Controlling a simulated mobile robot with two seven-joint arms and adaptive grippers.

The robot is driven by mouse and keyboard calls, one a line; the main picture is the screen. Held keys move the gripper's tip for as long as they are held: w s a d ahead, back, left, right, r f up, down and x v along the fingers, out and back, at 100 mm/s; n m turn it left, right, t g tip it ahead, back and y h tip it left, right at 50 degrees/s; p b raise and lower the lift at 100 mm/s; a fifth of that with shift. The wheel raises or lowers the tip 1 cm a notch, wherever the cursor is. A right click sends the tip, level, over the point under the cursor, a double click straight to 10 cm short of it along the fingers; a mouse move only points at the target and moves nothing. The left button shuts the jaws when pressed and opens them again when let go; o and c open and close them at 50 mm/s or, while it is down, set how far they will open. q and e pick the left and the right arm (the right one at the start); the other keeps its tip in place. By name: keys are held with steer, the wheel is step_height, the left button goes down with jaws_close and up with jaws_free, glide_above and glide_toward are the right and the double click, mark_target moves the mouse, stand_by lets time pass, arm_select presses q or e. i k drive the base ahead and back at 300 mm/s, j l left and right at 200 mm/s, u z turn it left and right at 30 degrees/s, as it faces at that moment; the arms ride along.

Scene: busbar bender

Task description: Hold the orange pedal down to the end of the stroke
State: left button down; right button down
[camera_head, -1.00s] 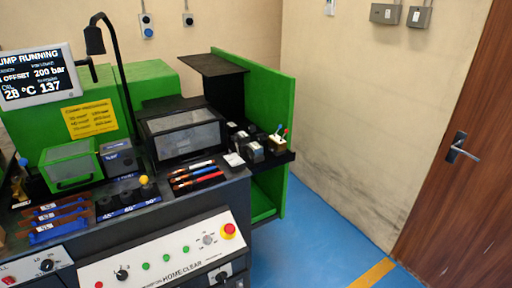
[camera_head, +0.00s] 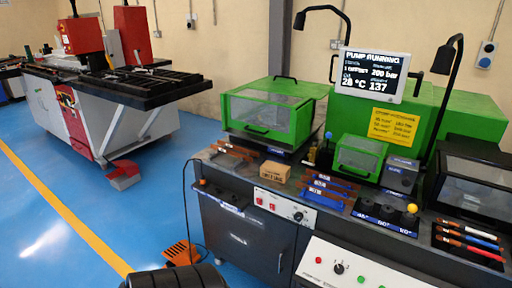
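The orange pedal (camera_head: 181,252) lies on the blue floor in front of the dark cabinet of the bending bench, low and left of centre in the head view. It is a ribbed orange foot pedal, and a dark cable runs up from it to the bench. A black rounded ribbed part (camera_head: 175,277), which looks like part of my own body, covers the bottom edge just below the pedal. From this view I cannot tell whether it touches the pedal. Neither of my grippers is in view.
A red and grey machine (camera_head: 105,100) stands at the back left, with a red and grey pedal (camera_head: 124,175). Blue floor between is clear.

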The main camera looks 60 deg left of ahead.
mark_target(173, 252)
steer(key=u, duration=2.85)
steer(key=i+j+z, duration=0.45)
steer(key=i+j, duration=0.2)
steer(key=i, duration=0.15)
steer(key=i+j+z, duration=0.45)
steer(key=i+j, duration=0.15)
steer(key=j, duration=0.3)
steer(key=i+j+z, duration=0.25)
steer(key=j, duration=0.25)
